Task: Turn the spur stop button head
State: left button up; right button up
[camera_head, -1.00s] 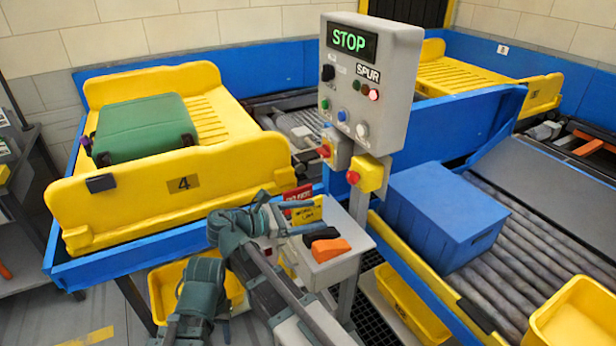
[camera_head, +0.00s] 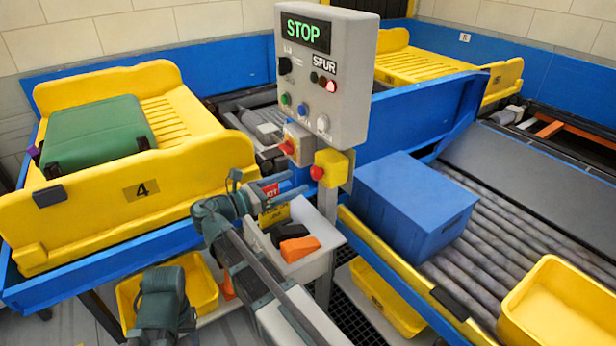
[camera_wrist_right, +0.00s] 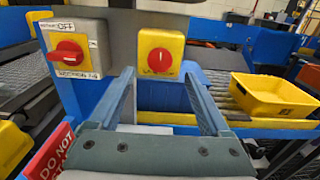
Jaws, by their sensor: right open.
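The spur stop button is a red round head (camera_head: 317,173) on a yellow box (camera_head: 331,164) below the control panel. In the right wrist view the red head (camera_wrist_right: 159,60) faces me, ahead of and between the fingertips. My right gripper (camera_head: 281,184) is open and empty, left of the button in the head view. Its two fingers also show in the wrist view (camera_wrist_right: 160,76), spread apart, with a visible gap before the button. A part of my left arm shows at the lower left of the head view; its fingers cannot be made out.
The control panel (camera_head: 345,75) shows a green STOP display and a lit red SPUR lamp. A red rotary switch (camera_wrist_right: 68,56) sits left of the button. Below the gripper is a small tray (camera_head: 318,262) with orange and black items. A blue box (camera_head: 405,210) stands right.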

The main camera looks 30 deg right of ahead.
aim_at(313, 175)
jog(key=d, duration=0.5)
jog(key=shift+w+d, duration=0.2)
jog(key=shift+d, duration=0.1)
